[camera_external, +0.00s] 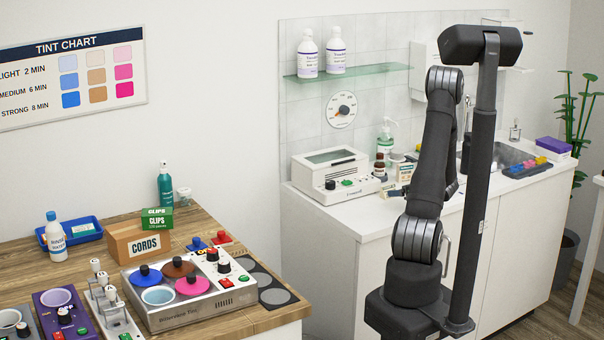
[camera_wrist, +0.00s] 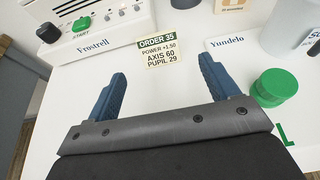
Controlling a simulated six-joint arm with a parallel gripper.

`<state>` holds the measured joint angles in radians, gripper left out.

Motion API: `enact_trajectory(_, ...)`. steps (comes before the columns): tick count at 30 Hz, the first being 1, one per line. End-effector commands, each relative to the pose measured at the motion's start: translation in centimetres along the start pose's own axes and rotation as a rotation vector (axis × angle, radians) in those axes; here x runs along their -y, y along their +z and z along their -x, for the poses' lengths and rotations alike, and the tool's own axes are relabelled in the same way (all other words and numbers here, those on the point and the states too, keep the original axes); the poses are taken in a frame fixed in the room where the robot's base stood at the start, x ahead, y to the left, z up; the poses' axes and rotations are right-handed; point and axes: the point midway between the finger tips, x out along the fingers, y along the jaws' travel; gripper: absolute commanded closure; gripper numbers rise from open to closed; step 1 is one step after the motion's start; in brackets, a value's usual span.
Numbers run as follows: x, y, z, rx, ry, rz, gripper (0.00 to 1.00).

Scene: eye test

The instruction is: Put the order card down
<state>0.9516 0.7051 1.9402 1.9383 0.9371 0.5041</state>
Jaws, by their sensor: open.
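The order card (camera_wrist: 160,52), cream with a dark green "ORDER 35" band and lines for power, axis and pupil, is at the upper middle of the wrist view. It is over the white counter, just beyond my fingertips. I cannot tell whether it lies flat or leans. My gripper (camera_wrist: 163,69) is open, its two blue fingers wide apart with nothing between them. The card is ahead of the gap and looks apart from both fingers.
The white Frostrell machine (camera_wrist: 88,28) with a green start button is left of the card. A white item marked Yundelo (camera_wrist: 241,43) and a green-lidded pot (camera_wrist: 268,88) are to the right. The white counter (camera_external: 345,216) also holds bottles. The wooden table (camera_external: 215,322) is crowded.

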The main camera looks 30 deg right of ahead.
Motion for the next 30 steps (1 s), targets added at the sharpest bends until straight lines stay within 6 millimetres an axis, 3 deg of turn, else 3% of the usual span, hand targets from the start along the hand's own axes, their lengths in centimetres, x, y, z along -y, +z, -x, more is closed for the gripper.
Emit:
enact_trajectory(3, -0.1, 0.0, -2.2, 0.000, 0.003, 0.002, 0.20)
enact_trajectory(13, -0.1, 0.1, -4.4, 0.000, 0.002, 0.003, 0.20)
enact_trajectory(21, -0.2, 0.4, -8.3, 0.000, 0.002, 0.002, 0.20)
enact_trajectory(29, -0.1, 0.5, -8.9, 0.000, 0.001, 0.002, 0.20)
enact_trajectory(30, -0.1, 0.5, -8.8, 0.000, 0.001, 0.002, 0.24)
